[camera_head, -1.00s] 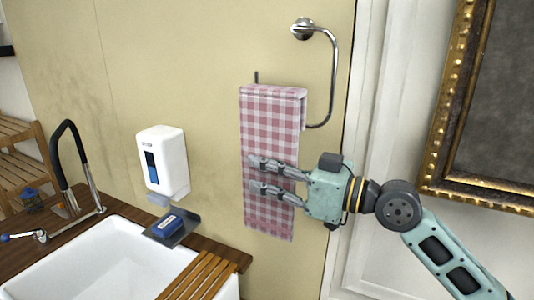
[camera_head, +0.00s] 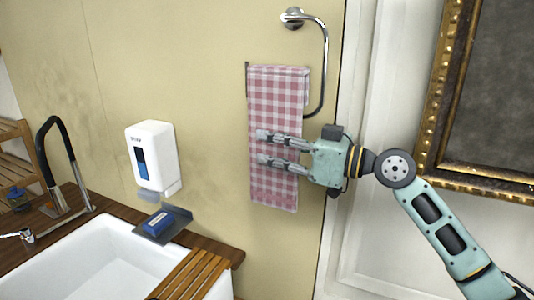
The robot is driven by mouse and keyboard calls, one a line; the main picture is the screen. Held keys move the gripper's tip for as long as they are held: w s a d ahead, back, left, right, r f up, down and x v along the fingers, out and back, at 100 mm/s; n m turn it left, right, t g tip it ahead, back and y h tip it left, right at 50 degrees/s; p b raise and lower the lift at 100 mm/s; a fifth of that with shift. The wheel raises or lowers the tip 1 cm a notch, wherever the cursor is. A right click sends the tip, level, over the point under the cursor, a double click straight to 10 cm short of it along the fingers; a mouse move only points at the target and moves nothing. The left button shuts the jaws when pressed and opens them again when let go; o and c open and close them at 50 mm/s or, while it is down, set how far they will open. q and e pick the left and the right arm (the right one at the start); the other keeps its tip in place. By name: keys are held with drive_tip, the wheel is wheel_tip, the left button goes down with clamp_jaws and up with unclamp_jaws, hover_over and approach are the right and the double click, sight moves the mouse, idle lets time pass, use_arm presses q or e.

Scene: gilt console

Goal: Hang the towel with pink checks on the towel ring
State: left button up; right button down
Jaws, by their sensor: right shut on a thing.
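The pink-and-white checked towel (camera_head: 273,100) hangs upright in front of the wall, with a folded top edge. The chrome towel ring (camera_head: 325,60) is fixed to the wall above it and curves down on the right. Its lower bar runs to the towel's right edge and its upturned end shows at the towel's upper left. The towel's top is higher than that lower bar. I cannot tell whether the bar passes inside the fold. My right gripper (camera_head: 263,147) reaches in from the right and is shut on the towel around mid-height. My left gripper is not in view.
A white soap dispenser (camera_head: 154,155) is on the wall to the left, above a dark tray (camera_head: 174,228) with a blue item. A white sink (camera_head: 95,262), black tap (camera_head: 58,150) and slatted wooden rack (camera_head: 190,275) are lower left. A gilt frame (camera_head: 440,110) hangs at right.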

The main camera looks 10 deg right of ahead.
sight(276, 174)
drive_tip(key=f+b, duration=0.2)
drive_tip(key=w+d+f+b, duration=0.1)
drive_tip(key=f+b, duration=0.2)
drive_tip(key=w+f+b, duration=0.1)
drive_tip(key=f+b, duration=0.1)
drive_tip(key=shift+d+f, duration=0.2)
drive_tip(key=shift+f, duration=0.2)
idle(0.3)
idle(0.4)
drive_tip(key=c, duration=1.8)
unclamp_jaws()
drive_tip(key=shift+o, duration=0.2)
